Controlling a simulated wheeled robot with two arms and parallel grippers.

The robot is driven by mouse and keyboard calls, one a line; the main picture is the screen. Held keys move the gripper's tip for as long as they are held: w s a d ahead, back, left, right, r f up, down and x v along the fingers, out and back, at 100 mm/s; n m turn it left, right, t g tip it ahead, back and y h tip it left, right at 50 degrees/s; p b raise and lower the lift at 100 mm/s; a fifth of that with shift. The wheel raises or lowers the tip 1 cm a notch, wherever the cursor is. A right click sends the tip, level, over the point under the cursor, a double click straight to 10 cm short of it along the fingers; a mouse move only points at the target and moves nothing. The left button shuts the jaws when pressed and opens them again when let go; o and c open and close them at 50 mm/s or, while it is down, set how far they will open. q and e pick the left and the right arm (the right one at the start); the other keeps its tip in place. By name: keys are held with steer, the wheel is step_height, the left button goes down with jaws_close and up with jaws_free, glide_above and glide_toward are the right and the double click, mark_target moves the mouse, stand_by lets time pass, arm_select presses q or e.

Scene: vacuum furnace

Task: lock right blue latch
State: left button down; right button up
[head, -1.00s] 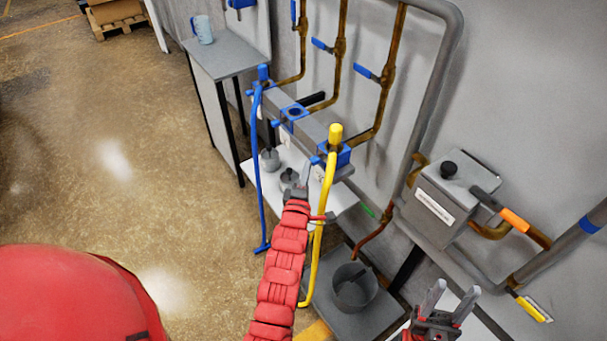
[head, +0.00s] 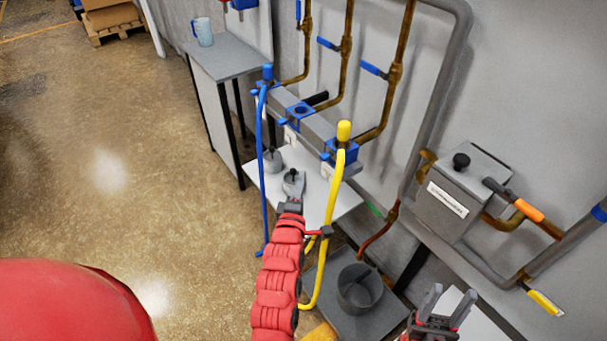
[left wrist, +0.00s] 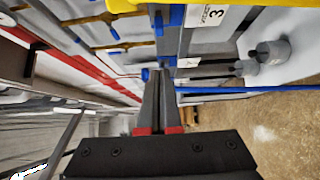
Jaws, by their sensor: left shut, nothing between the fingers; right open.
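The right blue latch (head: 327,157) is a small blue lever on the left side of the right blue socket block (head: 347,152). The yellow plug (head: 344,131) with its yellow hose (head: 333,200) stands in that block. My left gripper (head: 293,181) is shut and empty, left of and below the latch, apart from it. In the left wrist view its closed fingers (left wrist: 157,100) point toward the blue parts of the rail. My right gripper (head: 447,301) is open and empty at the lower right, away from the sockets.
The middle blue socket (head: 298,110) is empty. A blue hose (head: 260,180) hangs from the left socket. A white shelf (head: 340,205) with grey weights lies below.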

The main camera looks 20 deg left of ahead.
arm_select(q)
steer(key=s+d, duration=0.1)
steer(key=s, duration=0.5)
steer(key=shift+s+d+f+b, duration=0.15)
steer(key=shift+s+d+b, duration=0.1)
steer(key=shift+b, duration=0.2)
